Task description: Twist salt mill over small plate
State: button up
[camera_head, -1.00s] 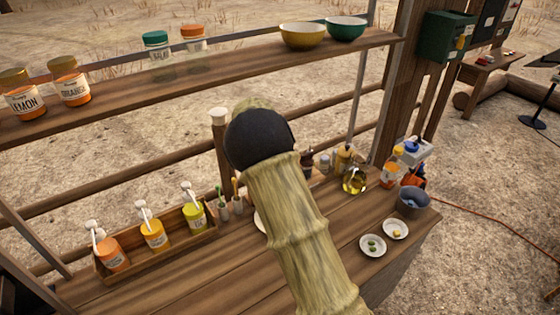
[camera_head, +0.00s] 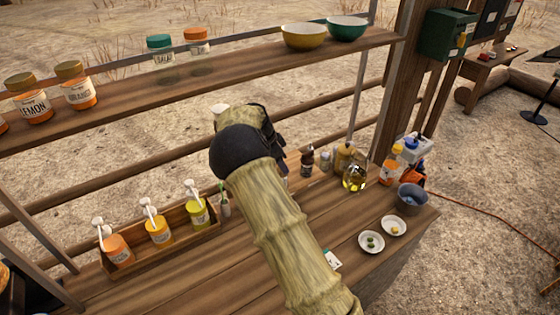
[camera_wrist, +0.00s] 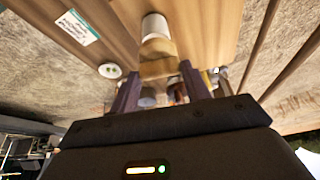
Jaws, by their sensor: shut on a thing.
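In the wrist view my gripper (camera_wrist: 160,72) is shut on the salt mill (camera_wrist: 157,48), a pale wooden body with a white end, between its two dark fingers. One small white plate (camera_head: 371,242) with green bits lies on the right part of the counter. Another small plate (camera_head: 393,226) with a yellow bit lies just behind it. A small plate also shows in the wrist view (camera_wrist: 110,71), left of the mill and apart from it.
A printed card (camera_head: 332,260) lies on the wooden counter (camera_head: 225,270). A tray (camera_head: 165,250) of pump bottles stands left. A glass oil jug (camera_head: 354,179), bottles and a blue-grey bowl (camera_head: 411,197) stand at the back right. A shelf (camera_head: 240,68) with jars and bowls crosses above.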

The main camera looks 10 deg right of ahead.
jog(key=o, duration=1)
jog(key=shift+a+r, duration=0.1)
jog(key=b+v, duration=0.2)
jog(key=v, duration=0.2)
jog(key=shift+a, duration=0.1)
jog(key=s+a+b, duration=0.2)
jog(key=a+b, duration=0.2)
jog(key=a, duration=0.7)
jog(key=shift+s+a+r, duration=0.35)
jog(key=shift+a, duration=0.05)
